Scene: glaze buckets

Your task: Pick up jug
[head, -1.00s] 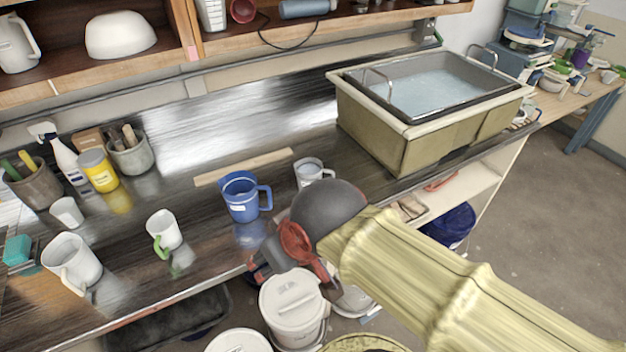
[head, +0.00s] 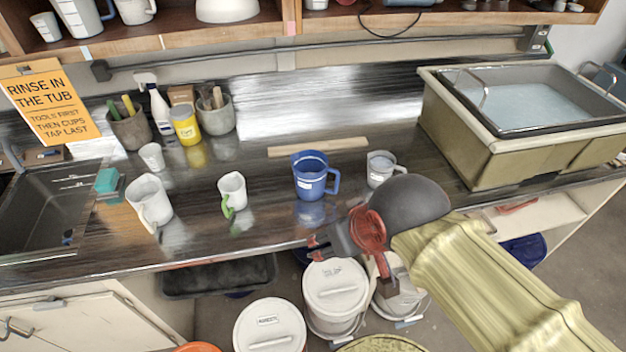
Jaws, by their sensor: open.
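Several jug-like vessels stand upright on the dark counter in the head view. A blue jug (head: 308,178) with a white label and its handle to the right is near the middle. A smaller pale grey jug (head: 380,168) stands to its right, behind my arm's dark rounded link. A white jug with a green handle (head: 232,190) is left of the blue one. A larger white jug (head: 148,200) stands further left. My gripper (head: 318,244) is open and empty at the counter's front edge, below the blue jug in the picture and apart from it.
A tub of water (head: 450,130) stands at the right. A sink (head: 45,205) and an orange rinse sign (head: 50,105) are at the left. Pots, a spray bottle (head: 158,108) and a yellow can (head: 186,125) stand behind. A wooden strip (head: 318,147) lies behind the blue jug. Lidded buckets (head: 335,285) stand below.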

